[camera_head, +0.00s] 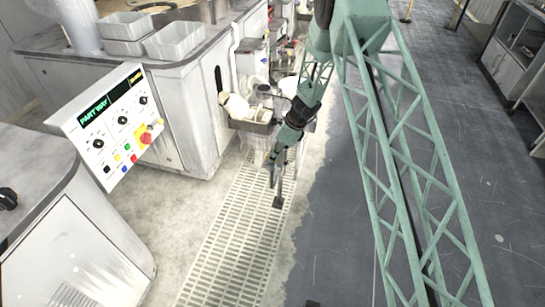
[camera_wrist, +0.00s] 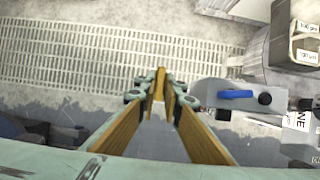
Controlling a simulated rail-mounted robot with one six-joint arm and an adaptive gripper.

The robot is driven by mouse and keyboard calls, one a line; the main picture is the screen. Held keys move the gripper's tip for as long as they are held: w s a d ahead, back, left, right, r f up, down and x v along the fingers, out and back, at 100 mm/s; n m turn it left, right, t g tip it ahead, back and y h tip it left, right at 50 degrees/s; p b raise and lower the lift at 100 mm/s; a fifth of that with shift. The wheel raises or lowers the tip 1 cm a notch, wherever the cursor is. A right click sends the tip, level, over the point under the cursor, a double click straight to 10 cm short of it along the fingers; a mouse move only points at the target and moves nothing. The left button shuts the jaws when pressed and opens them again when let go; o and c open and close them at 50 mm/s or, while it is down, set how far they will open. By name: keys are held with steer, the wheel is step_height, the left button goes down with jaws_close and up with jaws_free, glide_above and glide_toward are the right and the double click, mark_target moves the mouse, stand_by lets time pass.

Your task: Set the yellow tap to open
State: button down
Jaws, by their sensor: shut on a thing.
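My gripper (camera_wrist: 160,90) is in the middle of the wrist view, its two long, tan-faced fingers converging at the tips. A narrow yellow piece shows between the fingertips and looks like the handle of the yellow tap (camera_wrist: 160,80); the fingers are shut on it. The fingers hide most of the tap, so I cannot tell its handle's angle. In the head view, my gripper (camera_head: 275,180) points down above the floor grating, and I cannot make out the yellow tap there.
A blue-handled tap (camera_wrist: 237,94) is right of the fingertips, close by. Labelled containers (camera_wrist: 305,42) stand at the upper right. Pale floor grating (camera_wrist: 80,60) runs behind the fingers. In the head view, a control panel (camera_head: 110,125) is at left and a cluttered bench (camera_head: 255,115) near my wrist.

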steer(key=shift+w+r+n, duration=0.1)
steer(key=shift+n, duration=0.2)
steer(key=n+g+p, duration=0.1)
steer(key=n, duration=0.1)
steer(key=shift+w+n+p, duration=0.1)
steer(key=shift+n+p, duration=0.2)
steer(key=shift+p, duration=0.05)
steer(key=n+g, duration=0.2)
steer(key=n, duration=0.3)
steer(key=shift+w, duration=0.1)
steer(key=n, duration=0.2)
steer(key=n+g+h+b, duration=0.1)
steer(key=n, duration=0.1)
steer(key=shift+w+a+n, duration=0.1)
steer(key=shift+a+n, duration=0.05)
steer(key=shift+n, duration=0.25)
steer(key=shift+n+g+h+b, duration=0.4)
steer(key=shift+n+g+h, duration=0.4)
steer(key=shift+n, duration=1.2)
steer(key=c, duration=2.7)
jaws_free()
steer(key=shift+a, duration=0.1)
steer(key=shift+c, duration=0.2)
